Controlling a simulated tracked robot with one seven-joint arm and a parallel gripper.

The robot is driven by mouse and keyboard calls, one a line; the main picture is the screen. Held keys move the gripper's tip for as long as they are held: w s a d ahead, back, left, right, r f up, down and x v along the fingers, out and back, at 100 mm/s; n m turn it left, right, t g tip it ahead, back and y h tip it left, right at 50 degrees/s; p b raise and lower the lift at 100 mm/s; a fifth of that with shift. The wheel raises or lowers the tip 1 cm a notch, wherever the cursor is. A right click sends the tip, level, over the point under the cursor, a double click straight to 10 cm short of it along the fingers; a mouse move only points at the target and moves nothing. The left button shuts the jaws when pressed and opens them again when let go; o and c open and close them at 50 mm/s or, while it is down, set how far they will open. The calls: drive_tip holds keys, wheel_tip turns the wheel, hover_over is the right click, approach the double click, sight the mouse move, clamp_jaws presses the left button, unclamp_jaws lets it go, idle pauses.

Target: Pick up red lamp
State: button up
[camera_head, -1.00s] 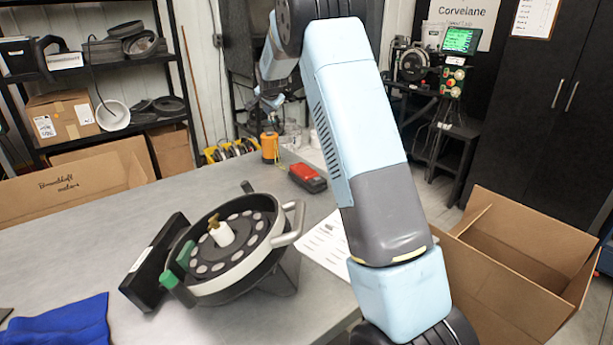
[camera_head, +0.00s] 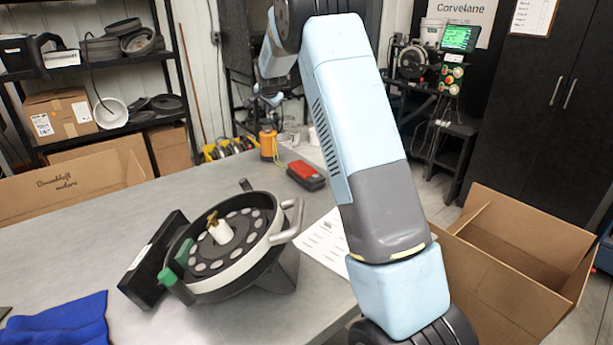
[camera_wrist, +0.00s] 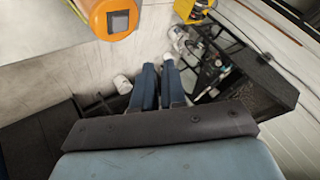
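A red block-shaped thing with black sides (camera_head: 306,175), which looks like the red lamp, lies on the grey table near its back right edge, just left of my arm. My gripper (camera_wrist: 158,66) shows in the wrist view as two blue fingers with a narrow gap between them and nothing held. In the head view my gripper (camera_head: 262,103) is small and partly hidden, beyond the table's back edge. I cannot make out the red lamp in the wrist view.
An orange-and-black thing (camera_head: 268,144) stands behind the red lamp; an orange body (camera_wrist: 112,16) is close in the wrist view. A tilted seed meter (camera_head: 241,267) stands left of my arm. A blue cloth (camera_head: 62,325) lies front left; an open carton (camera_head: 500,265) is at right.

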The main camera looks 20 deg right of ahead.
sight(306, 169)
drive_tip(key=o, duration=0.8)
drive_tip(key=s+d+f+m, duration=0.1)
drive_tip(key=s+d+m, duration=0.1)
drive_tip(key=s+m, duration=0.1)
drive_tip(key=s+d+f+m+g, duration=0.1)
drive_tip(key=s+d+m, duration=0.1)
drive_tip(key=s+m, duration=0.2)
drive_tip(key=s+d+m+g, duration=0.1)
drive_tip(key=s+d+m, duration=0.1)
drive_tip(key=s+m, duration=0.1)
drive_tip(key=shift+s+d+f, duration=0.15)
drive_tip(key=shift+s+f, duration=0.25)
drive_tip(key=shift+s, duration=0.1)
drive_tip(key=shift+c, duration=0.2)
drive_tip(key=o, duration=0.9)
drive_tip(key=s+d+f+m+g, duration=0.1)
drive_tip(key=s+m, duration=0.3)
drive_tip(key=s+f+m+y, duration=0.1)
drive_tip(key=s+m, duration=0.3)
drive_tip(key=s+d+m+g+y, duration=0.1)
drive_tip(key=s+m, duration=0.3)
drive_tip(key=s, duration=0.1)
drive_tip(key=shift+d+f+g, duration=0.3)
drive_tip(key=shift+f, duration=0.1)
drive_tip(key=shift+m, duration=0.3)
drive_tip(key=x, duration=1.3)
drive_tip(key=shift+s+a+f, duration=0.15)
drive_tip(key=shift+s+f, duration=0.1)
drive_tip(key=shift+f, duration=0.2)
